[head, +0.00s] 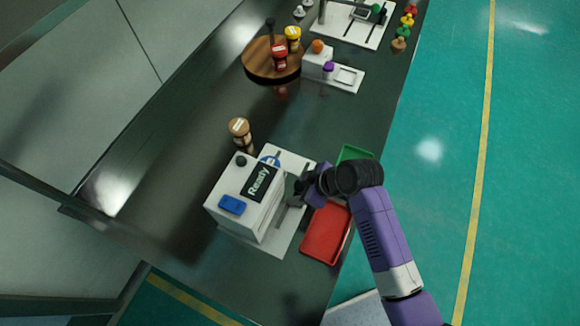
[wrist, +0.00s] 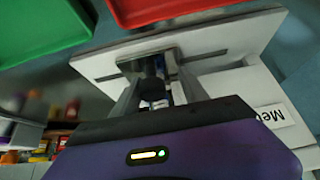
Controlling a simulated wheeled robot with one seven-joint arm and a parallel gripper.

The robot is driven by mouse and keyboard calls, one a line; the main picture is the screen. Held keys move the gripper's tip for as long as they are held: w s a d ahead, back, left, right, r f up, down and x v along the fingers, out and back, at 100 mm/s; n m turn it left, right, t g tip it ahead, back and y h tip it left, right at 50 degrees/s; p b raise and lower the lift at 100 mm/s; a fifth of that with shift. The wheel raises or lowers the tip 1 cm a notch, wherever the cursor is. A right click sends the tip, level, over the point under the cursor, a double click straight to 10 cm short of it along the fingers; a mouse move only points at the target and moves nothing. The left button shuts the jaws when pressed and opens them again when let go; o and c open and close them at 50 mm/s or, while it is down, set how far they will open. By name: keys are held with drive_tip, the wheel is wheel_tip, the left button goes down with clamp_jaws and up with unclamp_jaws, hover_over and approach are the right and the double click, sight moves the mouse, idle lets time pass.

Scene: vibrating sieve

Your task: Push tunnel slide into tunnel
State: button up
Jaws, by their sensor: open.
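The white sieve machine (head: 240,200) stands on a white base plate (head: 281,243) on the dark bench, with a screen reading "Ready" (head: 259,182). A grey metal piece, seemingly the tunnel slide (head: 290,214), shows at its right side; the arm partly covers it. My gripper (head: 300,188) is at this right side, low over the base plate. In the wrist view my gripper (wrist: 158,92) has its fingers apart, with a dark metal part (wrist: 148,62) just beyond the tips. I cannot tell whether they touch. The tunnel opening is hidden.
A red tray (head: 327,233) and a green tray (head: 355,153) lie right of the machine, close to my arm. A brown-capped jar (head: 239,131) stands behind it. A round wooden stand (head: 258,63) with bottles is farther back. The bench left of the machine is clear.

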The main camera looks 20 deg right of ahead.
drive_tip(key=shift+s+a+p, duration=1.15)
drive_tip(key=shift+s+a, duration=1.35)
drive_tip(key=o, duration=1.1)
drive_tip(key=shift+v, duration=4.5)
